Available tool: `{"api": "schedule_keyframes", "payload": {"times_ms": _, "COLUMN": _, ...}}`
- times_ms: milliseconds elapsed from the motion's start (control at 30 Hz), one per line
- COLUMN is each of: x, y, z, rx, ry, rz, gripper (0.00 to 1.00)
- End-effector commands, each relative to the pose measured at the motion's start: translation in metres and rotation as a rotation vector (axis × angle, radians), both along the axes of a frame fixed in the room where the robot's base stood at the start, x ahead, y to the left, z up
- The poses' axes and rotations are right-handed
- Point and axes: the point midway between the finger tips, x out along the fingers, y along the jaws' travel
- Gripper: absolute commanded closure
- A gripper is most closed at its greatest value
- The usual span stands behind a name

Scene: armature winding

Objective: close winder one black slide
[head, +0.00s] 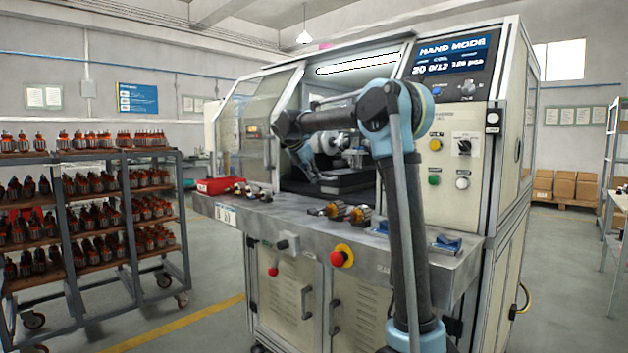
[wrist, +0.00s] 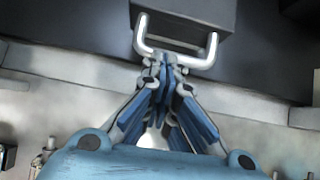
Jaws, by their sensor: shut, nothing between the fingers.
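The black slide (wrist: 205,18) is a dark block with a pale U-shaped metal handle (wrist: 190,62) on its near face, at the top of the wrist view. In the head view a dark block that looks like the slide (head: 345,181) sits low inside the winder's opening. My gripper (wrist: 165,60) is shut and empty, its blue-padded fingertips together at the handle's near bar. I cannot tell whether they touch it. In the head view my gripper (head: 322,178) is small and reaches into the opening, partly blending with the dark interior.
The winder (head: 508,130) has a front ledge (head: 290,222) with several armatures (head: 348,212), a red tray (head: 219,185) and a blue item (head: 446,242). A red emergency button (head: 338,258) is on the ledge's front. A rack (head: 80,160) of armatures stands left. Floor between is clear.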

Motion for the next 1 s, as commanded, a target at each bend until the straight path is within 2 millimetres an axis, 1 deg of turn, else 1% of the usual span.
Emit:
{"api": "schedule_keyframes", "payload": {"times_ms": 167, "x": -0.002, "y": 0.002, "z": 0.001, "rx": 0.0, "ry": 0.0, "rz": -0.001, "gripper": 1.0}}
{"api": "schedule_keyframes", "payload": {"times_ms": 400, "x": -0.018, "y": 0.02, "z": 0.007, "rx": -0.001, "ry": 0.001, "rz": -0.005, "gripper": 1.0}}
{"api": "schedule_keyframes", "payload": {"times_ms": 600, "x": -0.037, "y": 0.036, "z": 0.039, "rx": 0.0, "ry": 0.001, "rz": -0.006, "gripper": 1.0}}
{"api": "schedule_keyframes", "payload": {"times_ms": 800, "x": -0.053, "y": 0.051, "z": 0.066, "rx": 0.0, "ry": 0.001, "rz": -0.006, "gripper": 1.0}}
{"api": "schedule_keyframes", "payload": {"times_ms": 1000, "x": -0.062, "y": 0.06, "z": 0.082, "rx": 0.0, "ry": 0.0, "rz": -0.007, "gripper": 1.0}}
